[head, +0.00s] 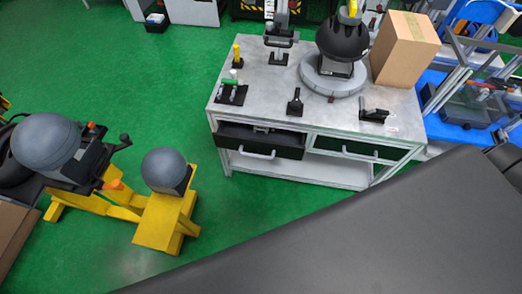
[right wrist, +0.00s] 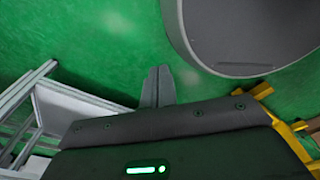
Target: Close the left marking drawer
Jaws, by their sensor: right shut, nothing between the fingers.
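The left marking drawer (head: 260,142) is in the front of the grey workbench (head: 240,104) in the head view. It stands partly out, with its dark interior and some small contents showing from above. Its pale bar handle (head: 257,155) faces the front. My right gripper (right wrist: 157,86) shows in the right wrist view, its grey fingers together and empty over the green floor, apart from the drawer. My left gripper is not in view. The drawer cannot be made out in the right wrist view.
The right drawer (head: 355,149) looks flush. Small tools, a black dome device (head: 343,38) and a cardboard box (head: 405,48) stand on the bench. A yellow stand (head: 160,220) with grey domes is at left. My dark arm covers the lower right.

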